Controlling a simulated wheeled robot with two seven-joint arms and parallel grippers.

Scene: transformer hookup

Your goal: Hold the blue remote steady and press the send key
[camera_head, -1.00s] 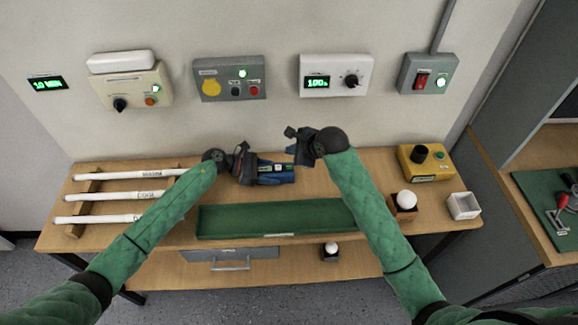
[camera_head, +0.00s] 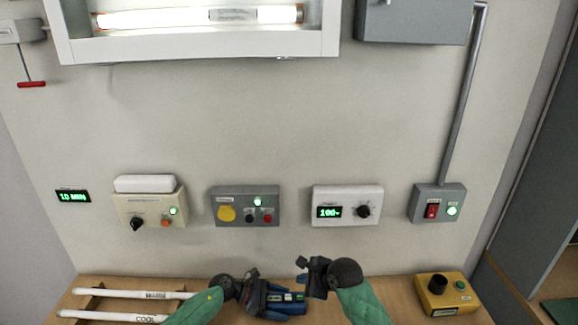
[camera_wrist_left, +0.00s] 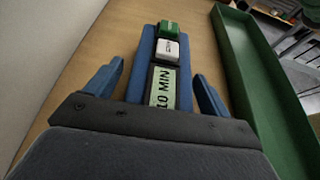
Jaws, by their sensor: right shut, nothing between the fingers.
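The blue remote (camera_head: 288,309) lies sideways at my left gripper (camera_head: 267,297), low in the head view. In the left wrist view the remote (camera_wrist_left: 141,72) shows a "10 MIN" display (camera_wrist_left: 163,90), a white key (camera_wrist_left: 167,50) and a green key (camera_wrist_left: 168,28) at its far end.
Wall boxes stand above: a cream timer box (camera_head: 150,208), a grey box with a yellow disc (camera_head: 245,206), a white dial box (camera_head: 347,206) and a grey switch box (camera_head: 437,204). A yellow box (camera_head: 445,297) sits on the table at right. A green tray (camera_wrist_left: 250,75) lies beside the remote.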

